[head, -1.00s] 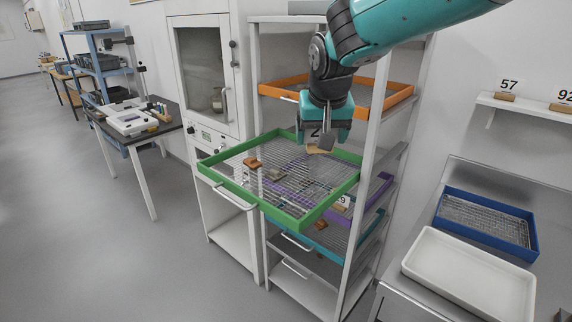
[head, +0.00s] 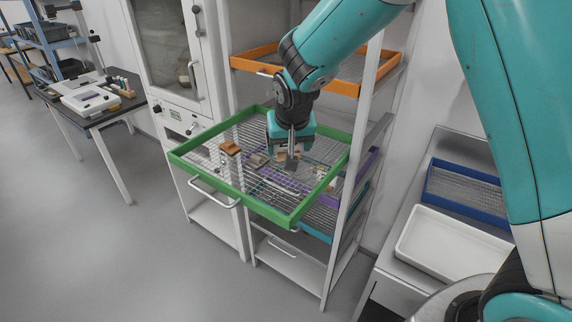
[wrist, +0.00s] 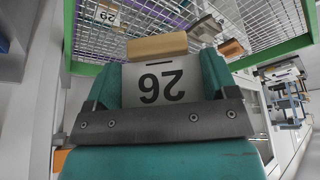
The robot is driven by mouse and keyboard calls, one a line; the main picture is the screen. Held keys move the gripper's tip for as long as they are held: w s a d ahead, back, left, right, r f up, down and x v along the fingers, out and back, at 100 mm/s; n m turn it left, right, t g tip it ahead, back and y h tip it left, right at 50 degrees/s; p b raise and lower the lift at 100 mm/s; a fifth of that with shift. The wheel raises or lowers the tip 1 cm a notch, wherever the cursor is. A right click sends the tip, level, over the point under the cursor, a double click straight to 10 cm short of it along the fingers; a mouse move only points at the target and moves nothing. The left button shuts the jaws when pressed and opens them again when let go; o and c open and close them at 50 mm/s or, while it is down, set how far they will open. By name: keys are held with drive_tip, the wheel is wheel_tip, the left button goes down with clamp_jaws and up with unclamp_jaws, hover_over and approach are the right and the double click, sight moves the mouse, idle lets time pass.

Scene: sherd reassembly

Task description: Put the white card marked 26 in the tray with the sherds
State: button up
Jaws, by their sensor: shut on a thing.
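My gripper (head: 291,150) is shut on the white card marked 26, low over the green-framed wire tray (head: 266,212). In the wrist view the card (wrist: 160,84) sits between the jaws, its number upside down, with its tan wooden block (wrist: 157,46) at the far end. Several sherds lie in the tray: an orange-brown one (head: 230,148) and a grey-brown one (head: 257,160) left of my gripper. They also show to the right of the block in the wrist view. I cannot tell whether the card's block touches the mesh.
An orange tray (head: 252,64) is above in the rack, and purple and teal trays are below. A card marked 29 (wrist: 107,15) shows through or beyond the mesh. A white basin (head: 455,251) and a blue tray (head: 468,191) stand on the right bench.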

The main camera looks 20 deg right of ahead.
wheel_tip(320, 180, down, 8)
drive_tip(key=shift+f+p, duration=0.1)
drive_tip(key=shift+p, duration=0.7)
drive_tip(key=shift+f, duration=0.1)
drive_tip(key=o, duration=0.8)
drive_tip(key=s+d+b+v, duration=0.1)
drive_tip(key=b+v, duration=0.2)
drive_tip(key=v, duration=1)
drive_tip(key=s+a+r+n+g+y, duration=0.1)
drive_tip(key=s+r+n, duration=0.1)
drive_tip(key=s, duration=0.6)
drive_tip(key=s+a+r+n+g+y, duration=0.2)
drive_tip(key=s+n, duration=0.2)
drive_tip(key=s, duration=0.4)
drive_tip(key=s+a+r+n+g+y, duration=0.1)
drive_tip(key=s+a+r+n, duration=0.1)
drive_tip(key=s, duration=0.7)
drive_tip(key=shift+r+n+y, duration=0.4)
drive_tip(key=shift+r, duration=0.25)
